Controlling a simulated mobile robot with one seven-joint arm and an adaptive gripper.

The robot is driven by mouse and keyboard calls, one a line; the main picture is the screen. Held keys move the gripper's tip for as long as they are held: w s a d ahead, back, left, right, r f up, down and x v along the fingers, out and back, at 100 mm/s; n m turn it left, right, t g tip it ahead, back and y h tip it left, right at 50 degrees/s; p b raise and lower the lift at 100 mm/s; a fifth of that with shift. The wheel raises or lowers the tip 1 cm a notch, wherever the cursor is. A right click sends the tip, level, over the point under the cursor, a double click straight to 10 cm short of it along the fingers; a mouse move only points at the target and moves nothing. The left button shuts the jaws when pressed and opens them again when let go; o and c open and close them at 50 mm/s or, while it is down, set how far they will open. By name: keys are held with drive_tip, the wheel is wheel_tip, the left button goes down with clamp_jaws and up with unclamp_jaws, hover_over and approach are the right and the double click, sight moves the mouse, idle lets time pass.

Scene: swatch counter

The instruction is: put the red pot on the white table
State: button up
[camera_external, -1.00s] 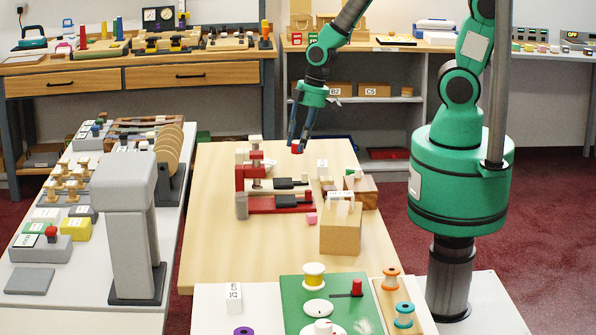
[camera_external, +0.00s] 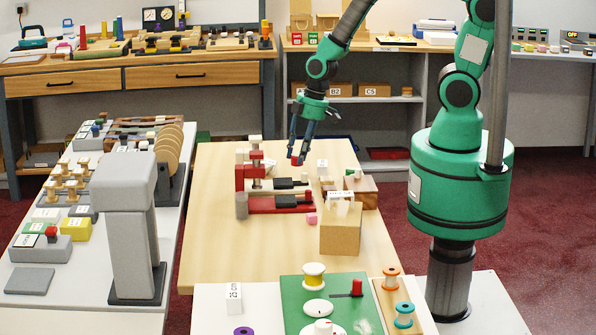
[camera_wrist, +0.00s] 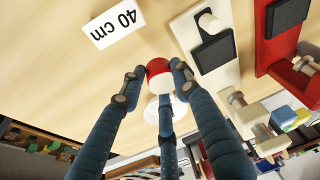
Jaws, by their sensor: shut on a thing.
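My gripper (camera_external: 299,158) has its blue fingers shut on a small red pot (camera_external: 296,161), over the far part of the wooden table (camera_external: 215,215). In the wrist view the red pot (camera_wrist: 158,68) sits between the fingertips (camera_wrist: 158,76), with a white part showing beneath the red. The fingers cover much of it, and its exact height above the wood is hard to tell. A white-topped table (camera_external: 208,315) stands at the front, and another pale-topped table (camera_external: 75,285) stands at the left.
Red and white clamp-like devices (camera_external: 285,204) stand near the gripper, also in the wrist view (camera_wrist: 275,45). A "40 cm" card (camera_wrist: 115,22) lies close by. A wooden block (camera_external: 340,235) and a green board (camera_external: 290,300) are nearer the camera. The wooden table's left front is clear.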

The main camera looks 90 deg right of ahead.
drive_tip(key=shift+f+b, duration=0.55)
drive_tip(key=shift+f, duration=1.4)
drive_tip(key=shift+f, duration=0.15)
drive_tip(key=o, duration=1.3)
drive_tip(key=shift+c, duration=0.2)
drive_tip(key=shift+r, duration=0.2)
drive_tip(key=shift+r, duration=0.3)
drive_tip(key=p+v, duration=0.3)
drive_tip(key=v, duration=0.8)
drive_tip(key=shift+s+r, duration=0.1)
drive_tip(key=shift+r, duration=0.05)
